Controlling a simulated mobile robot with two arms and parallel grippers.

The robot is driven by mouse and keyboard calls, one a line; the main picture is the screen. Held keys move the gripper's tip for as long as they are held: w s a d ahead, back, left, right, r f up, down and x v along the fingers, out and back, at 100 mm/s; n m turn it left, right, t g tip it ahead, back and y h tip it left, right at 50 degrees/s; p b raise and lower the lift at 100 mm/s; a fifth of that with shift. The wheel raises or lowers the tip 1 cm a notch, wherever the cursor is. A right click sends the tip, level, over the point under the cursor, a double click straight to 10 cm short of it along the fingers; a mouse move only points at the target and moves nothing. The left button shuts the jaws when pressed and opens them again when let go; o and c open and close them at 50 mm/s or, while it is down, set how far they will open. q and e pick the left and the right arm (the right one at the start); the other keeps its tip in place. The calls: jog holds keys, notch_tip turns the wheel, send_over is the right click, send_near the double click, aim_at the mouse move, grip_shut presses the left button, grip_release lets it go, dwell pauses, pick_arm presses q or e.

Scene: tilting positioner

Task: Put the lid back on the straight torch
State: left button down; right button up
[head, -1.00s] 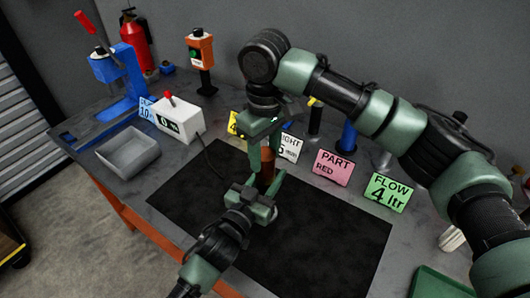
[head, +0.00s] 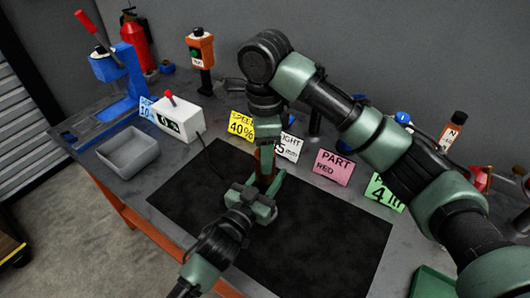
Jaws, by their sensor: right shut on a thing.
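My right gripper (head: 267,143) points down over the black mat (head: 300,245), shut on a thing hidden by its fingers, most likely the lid. Directly below it is an upright brown cylinder (head: 265,162), which looks like the straight torch. My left gripper (head: 264,183) reaches up from below, with its fingers around the lower part of this cylinder. I cannot tell whether the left fingers touch it. The joint between lid and torch is hidden, so I cannot tell whether they meet.
Cards stand behind the mat: yellow (head: 240,126), white (head: 289,147), pink (head: 332,167) and green (head: 382,193). A grey bin (head: 128,155), a white switch box (head: 172,118) and a blue press (head: 118,75) stand left. A brown labelled bottle (head: 453,130) is back right. The mat's right part is clear.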

jog(key=m, duration=0.3)
jog(key=shift+w+r, duration=0.1)
jog(key=o, duration=1.4)
jog(key=shift+c, duration=0.2)
jog(key=shift+r, duration=2.2)
jog(key=shift+c, duration=0.4)
